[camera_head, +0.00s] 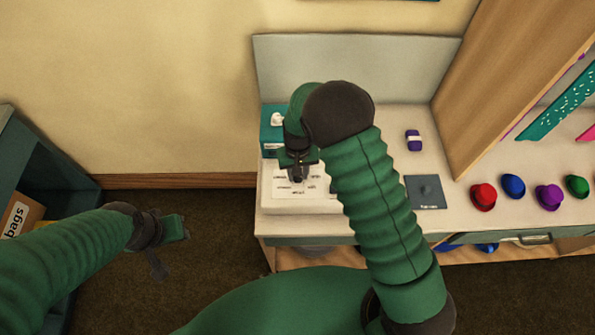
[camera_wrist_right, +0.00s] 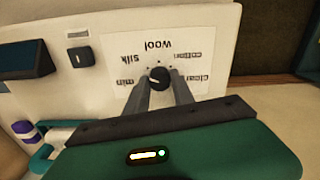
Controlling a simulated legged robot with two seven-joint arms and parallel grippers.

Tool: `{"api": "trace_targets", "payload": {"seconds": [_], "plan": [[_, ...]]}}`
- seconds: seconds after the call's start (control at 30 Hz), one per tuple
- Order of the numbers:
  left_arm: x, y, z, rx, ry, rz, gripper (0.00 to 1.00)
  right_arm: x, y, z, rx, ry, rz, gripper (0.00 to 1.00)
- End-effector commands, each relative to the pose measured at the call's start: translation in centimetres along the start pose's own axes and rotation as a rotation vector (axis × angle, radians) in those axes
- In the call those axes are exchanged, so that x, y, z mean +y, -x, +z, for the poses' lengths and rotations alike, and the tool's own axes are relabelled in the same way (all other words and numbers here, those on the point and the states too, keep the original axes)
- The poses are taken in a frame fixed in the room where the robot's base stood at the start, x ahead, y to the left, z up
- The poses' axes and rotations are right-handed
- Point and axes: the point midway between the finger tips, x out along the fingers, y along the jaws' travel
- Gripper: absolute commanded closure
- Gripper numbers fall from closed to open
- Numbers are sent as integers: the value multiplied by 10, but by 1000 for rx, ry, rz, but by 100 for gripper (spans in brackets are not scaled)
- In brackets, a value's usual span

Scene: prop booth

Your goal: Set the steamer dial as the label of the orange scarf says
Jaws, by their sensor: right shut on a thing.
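The steamer dial (camera_wrist_right: 159,78) is a small black knob on a white label panel (camera_wrist_right: 125,92) in the right wrist view. My right gripper (camera_wrist_right: 160,88) is shut on the dial, a finger on each side. In the head view my right gripper (camera_head: 298,172) is over the white panel (camera_head: 282,186) and hides the dial. I cannot tell where the dial points. My left gripper (camera_head: 171,248) is open and empty above the floor. No orange scarf or its label shows.
A teal box with a white tuft (camera_head: 272,137) stands behind the panel. A purple item (camera_head: 413,140) and a dark square mat (camera_head: 426,193) lie on the counter. Several coloured hats (camera_head: 483,197) and a teal dotted scarf (camera_head: 555,106) are at right. A shelf with a "bags" box (camera_head: 18,216) is at left.

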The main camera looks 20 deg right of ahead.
Motion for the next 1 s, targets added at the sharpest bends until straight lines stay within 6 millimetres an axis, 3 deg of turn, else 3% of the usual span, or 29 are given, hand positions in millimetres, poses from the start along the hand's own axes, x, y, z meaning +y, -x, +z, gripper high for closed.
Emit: {"api": "trace_targets", "payload": {"seconds": [0.4, 0.97, 1.0], "plan": [[0, 5, -1, 0, 0, 0, 64, 0, -2, 3, -8, -216, 2, 100], [0, 5, -1, 0, 0, 0, 64, -1, -2, 3, -9, -253, 1, 100], [0, 5, -1, 0, 0, 0, 64, -1, -2, 3, -9, -253, 1, 69]]}}
